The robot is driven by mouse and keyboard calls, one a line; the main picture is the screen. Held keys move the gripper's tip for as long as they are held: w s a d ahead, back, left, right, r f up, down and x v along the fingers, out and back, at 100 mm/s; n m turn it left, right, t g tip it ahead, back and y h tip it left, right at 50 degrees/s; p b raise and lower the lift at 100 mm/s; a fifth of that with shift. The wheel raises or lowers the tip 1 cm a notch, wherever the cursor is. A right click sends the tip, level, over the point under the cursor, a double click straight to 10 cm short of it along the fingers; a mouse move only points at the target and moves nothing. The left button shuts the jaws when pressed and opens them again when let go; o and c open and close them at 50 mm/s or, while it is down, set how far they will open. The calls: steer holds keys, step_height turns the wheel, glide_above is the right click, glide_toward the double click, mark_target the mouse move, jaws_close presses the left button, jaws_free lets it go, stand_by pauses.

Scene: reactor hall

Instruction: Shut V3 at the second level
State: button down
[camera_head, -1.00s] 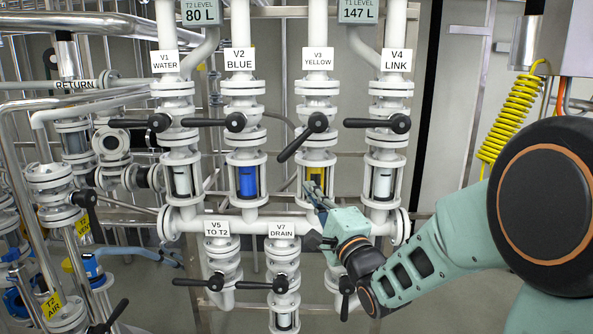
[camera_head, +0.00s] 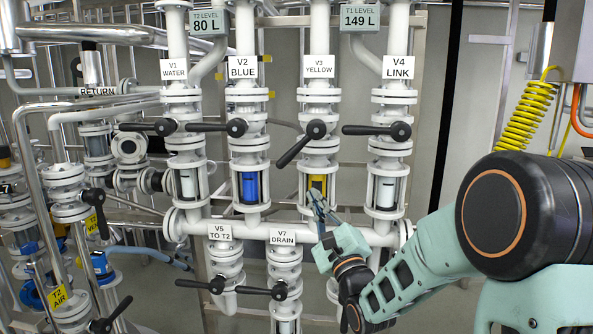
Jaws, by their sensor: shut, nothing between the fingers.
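Valve V3 (camera_head: 316,129), under the white "V3 YELLOW" label (camera_head: 318,66), has a black lever that slants from its round hub down to the left. My gripper (camera_head: 314,196) is shut and empty. The T1 level display (camera_head: 359,18) reads 149 L, and the T2 level display (camera_head: 208,21) reads 80 L.
Levers of V1 (camera_head: 150,127), V2 (camera_head: 215,127) and V4 (camera_head: 378,131) lie level on either side of V3. V5 (camera_head: 205,285) and V7 (camera_head: 265,291) sit below the horizontal manifold pipe (camera_head: 290,225). A yellow coiled hose (camera_head: 526,115) hangs at right.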

mark_target(300, 144)
steer(key=w+a+r+p, duration=0.1)
steer(key=w+a+r, duration=0.4)
steer(key=shift+w+p, duration=0.3)
steer(key=shift+w, duration=0.1)
steer(key=shift+a+m+t+h+b, duration=0.3)
steer(key=shift+m+b, duration=0.2)
steer(key=shift+b, duration=0.2)
